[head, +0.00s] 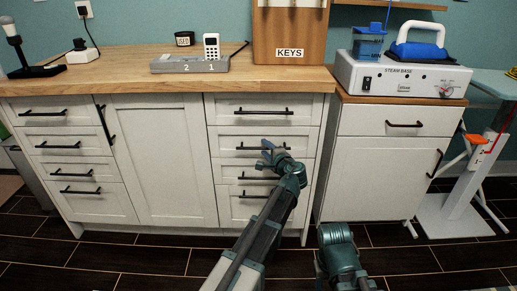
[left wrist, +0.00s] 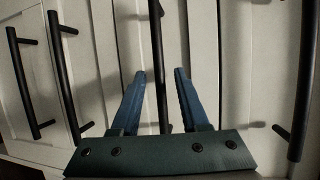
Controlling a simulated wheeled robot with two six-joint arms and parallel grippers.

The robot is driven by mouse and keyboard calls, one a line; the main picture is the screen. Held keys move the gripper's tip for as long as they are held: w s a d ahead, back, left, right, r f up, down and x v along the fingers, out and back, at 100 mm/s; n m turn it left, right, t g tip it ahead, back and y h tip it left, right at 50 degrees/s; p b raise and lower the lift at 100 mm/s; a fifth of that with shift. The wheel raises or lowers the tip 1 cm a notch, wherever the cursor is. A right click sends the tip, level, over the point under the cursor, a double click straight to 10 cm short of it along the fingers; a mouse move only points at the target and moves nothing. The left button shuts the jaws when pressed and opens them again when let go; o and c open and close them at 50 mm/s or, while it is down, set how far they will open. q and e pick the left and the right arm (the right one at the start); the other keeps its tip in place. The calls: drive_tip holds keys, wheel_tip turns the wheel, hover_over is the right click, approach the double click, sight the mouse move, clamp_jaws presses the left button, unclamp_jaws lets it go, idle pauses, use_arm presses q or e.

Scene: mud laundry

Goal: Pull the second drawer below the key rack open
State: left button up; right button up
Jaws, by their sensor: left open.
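The key rack (head: 290,35), a wooden board labelled KEYS, stands on the wooden counter. Below it is a white column of several drawers with black bar handles. The second drawer (head: 225,142) is shut, and its handle (head: 245,148) is partly hidden by my left gripper (head: 269,152). In the left wrist view the open left gripper (left wrist: 160,85) has one blue finger on each side of a black bar handle (left wrist: 158,45). I cannot tell whether the fingers touch it. My right arm shows at the lower middle; its gripper is out of sight.
The top drawer (head: 225,108) above is shut, with its own handle close by. A cabinet (head: 375,170) carrying a steam base (head: 400,80) stands to the right, an ironing board stand further right. The dark floor (head: 150,262) in front is clear.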

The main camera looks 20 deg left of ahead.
use_arm(q)
drive_tip(key=shift+w+a, duration=0.1)
drive_tip(key=shift+w, duration=0.05)
clamp_jaws()
idle(1.4)
